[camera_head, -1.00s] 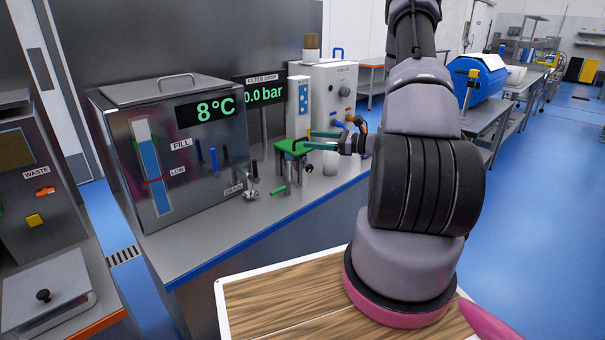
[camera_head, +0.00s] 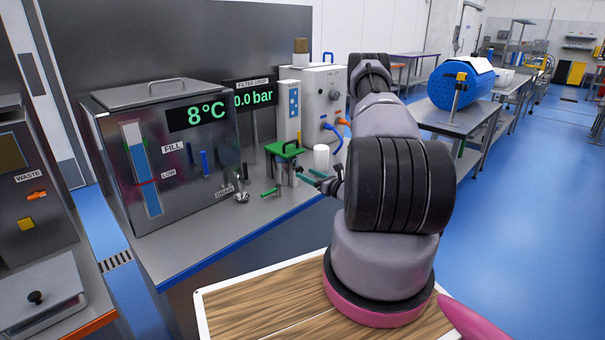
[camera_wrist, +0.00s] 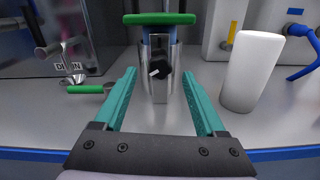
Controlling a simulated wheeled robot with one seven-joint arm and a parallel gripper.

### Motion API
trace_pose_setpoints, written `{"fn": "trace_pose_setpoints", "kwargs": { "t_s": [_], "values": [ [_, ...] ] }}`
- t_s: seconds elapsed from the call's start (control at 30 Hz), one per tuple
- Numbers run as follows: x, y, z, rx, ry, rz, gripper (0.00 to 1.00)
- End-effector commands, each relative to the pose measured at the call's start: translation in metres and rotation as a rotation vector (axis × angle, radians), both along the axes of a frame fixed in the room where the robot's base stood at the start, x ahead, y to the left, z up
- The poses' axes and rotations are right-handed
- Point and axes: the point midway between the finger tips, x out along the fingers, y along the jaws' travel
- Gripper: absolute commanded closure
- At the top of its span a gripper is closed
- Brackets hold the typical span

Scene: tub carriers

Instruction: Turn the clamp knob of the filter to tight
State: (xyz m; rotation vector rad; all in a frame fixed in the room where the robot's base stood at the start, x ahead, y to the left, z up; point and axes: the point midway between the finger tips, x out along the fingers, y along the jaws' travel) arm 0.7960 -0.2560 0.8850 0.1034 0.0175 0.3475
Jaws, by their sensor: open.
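The filter has a green top plate (camera_head: 284,150) over a shiny metal body and stands on the grey bench. In the wrist view the green plate (camera_wrist: 159,18) is at top centre. Below it, the black clamp knob (camera_wrist: 163,63) faces me on the metal body, with a white pointer mark towards the lower left. I cannot make out the knob in the head view. My gripper (camera_wrist: 158,72) is open, its teal fingers on either side of the knob in the picture, with nothing held. In the head view my gripper (camera_head: 305,173) is low, just right of the filter.
A white cylinder (camera_wrist: 252,70) stands close to the right finger. A green-handled valve (camera_wrist: 85,89) is to the left by the drain label (camera_wrist: 72,90). The steel tank (camera_head: 190,160) stands left of the filter. Bare bench lies in front.

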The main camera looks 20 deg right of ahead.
Motion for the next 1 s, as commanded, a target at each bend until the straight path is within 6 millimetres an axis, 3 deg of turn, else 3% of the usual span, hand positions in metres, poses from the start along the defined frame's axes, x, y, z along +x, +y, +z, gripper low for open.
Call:
{"fn": "trace_pose_setpoints", "kwargs": {
  "t_s": [0.2,0.57,0.77,1.0],
  "values": [
    [0.025,0.009,0.000,-0.001,-0.001,0.002,0.27],
    [0.030,0.011,0.000,0.000,0.000,0.000,0.27],
    [0.030,0.011,0.000,0.000,0.000,0.000,1.00],
    [0.030,0.011,0.000,0.010,0.004,0.000,1.00]
  ]
}}
